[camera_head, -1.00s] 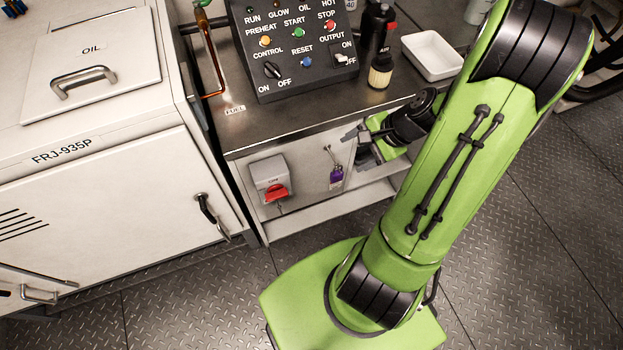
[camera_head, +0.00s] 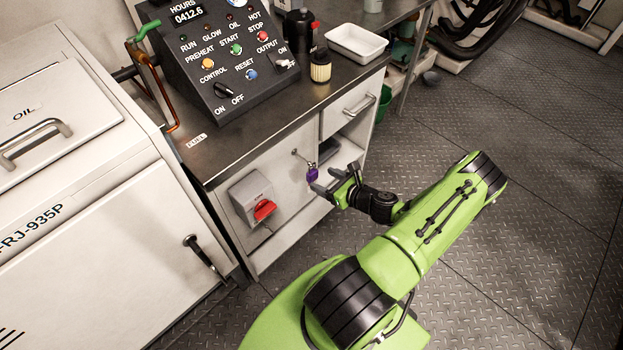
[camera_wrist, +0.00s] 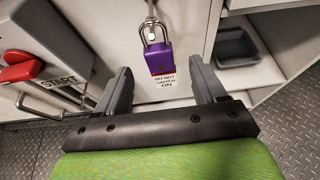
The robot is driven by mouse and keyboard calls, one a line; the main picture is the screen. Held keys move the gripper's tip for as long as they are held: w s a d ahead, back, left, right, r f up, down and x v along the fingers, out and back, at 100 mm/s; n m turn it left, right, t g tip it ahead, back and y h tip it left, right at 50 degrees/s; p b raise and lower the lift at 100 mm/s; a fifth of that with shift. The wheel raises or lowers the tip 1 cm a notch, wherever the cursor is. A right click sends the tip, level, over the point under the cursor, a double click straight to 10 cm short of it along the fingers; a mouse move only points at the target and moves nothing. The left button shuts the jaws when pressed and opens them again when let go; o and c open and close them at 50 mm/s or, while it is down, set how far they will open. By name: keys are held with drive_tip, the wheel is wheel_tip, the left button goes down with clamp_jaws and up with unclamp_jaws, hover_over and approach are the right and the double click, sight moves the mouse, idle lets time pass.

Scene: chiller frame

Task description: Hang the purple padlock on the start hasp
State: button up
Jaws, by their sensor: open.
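In the head view the padlock (camera_head: 312,173) is just beyond my fingertips. My gripper (camera_wrist: 160,82) is open, its two grey fingers apart, with the padlock ahead of and between them, not held. A grey box with a red handle (camera_wrist: 20,66) and a "START" label is at the left of the wrist view; it also shows in the head view (camera_head: 262,209).
The cabinet's open shelf with a dark tray (camera_wrist: 236,47) is right of the padlock. A bar handle (camera_wrist: 40,108) lies low on the left. Above are the metal worktop (camera_head: 290,105), the control panel (camera_head: 222,70) and a white tray (camera_head: 357,43). The floor at right is clear.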

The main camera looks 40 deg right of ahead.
sight(315, 176)
drive_tip(key=b+x, duration=0.1)
drive_tip(key=x, duration=0.5)
drive_tip(key=shift+w+f+b, duration=0.15)
drive_tip(key=shift+f+b, duration=0.1)
drive_tip(key=shift+b, duration=0.1)
drive_tip(key=shift+c, duration=0.4)
drive_tip(key=c, duration=1.1)
drive_tip(key=shift+r, duration=0.2)
